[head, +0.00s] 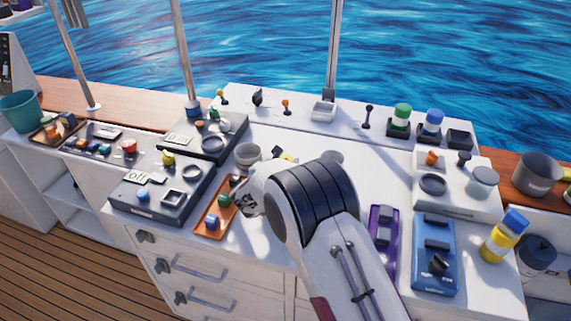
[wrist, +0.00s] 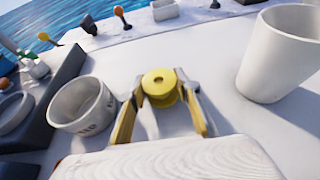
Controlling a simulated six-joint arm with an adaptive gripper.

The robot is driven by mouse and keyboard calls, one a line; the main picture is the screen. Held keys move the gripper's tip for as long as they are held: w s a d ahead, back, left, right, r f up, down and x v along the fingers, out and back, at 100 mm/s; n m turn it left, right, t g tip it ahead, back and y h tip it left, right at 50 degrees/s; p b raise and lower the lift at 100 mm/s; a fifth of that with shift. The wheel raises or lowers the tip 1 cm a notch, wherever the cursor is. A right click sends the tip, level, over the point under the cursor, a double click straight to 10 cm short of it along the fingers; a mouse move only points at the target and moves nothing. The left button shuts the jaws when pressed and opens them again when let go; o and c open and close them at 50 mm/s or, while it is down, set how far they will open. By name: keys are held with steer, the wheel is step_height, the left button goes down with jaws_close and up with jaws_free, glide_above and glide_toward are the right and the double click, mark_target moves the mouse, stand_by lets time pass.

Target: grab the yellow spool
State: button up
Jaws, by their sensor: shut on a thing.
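The yellow spool (wrist: 160,85) is between the two fingers of my gripper (wrist: 162,108) in the wrist view. It is a short round piece with a hole in its top face. My gripper is shut on it, with one finger on each side. The spool is over the white worktop; I cannot tell whether it touches the surface. In the head view my arm hides most of the gripper, and only a small yellow and dark bit shows behind the wrist.
A white cup with lettering (wrist: 82,105) stands close left of my gripper; a larger white cup (wrist: 283,55) stands to the right. An orange tray (head: 205,228), a dark control box (head: 140,205), a purple tray (head: 391,252) and a blue box (head: 420,278) surround the arm.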

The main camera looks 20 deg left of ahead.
steer(key=shift+r, duration=0.15)
step_height(320, 180, up, 10)
steer(key=shift+f, duration=0.15)
stand_by(0.6)
stand_by(0.6)
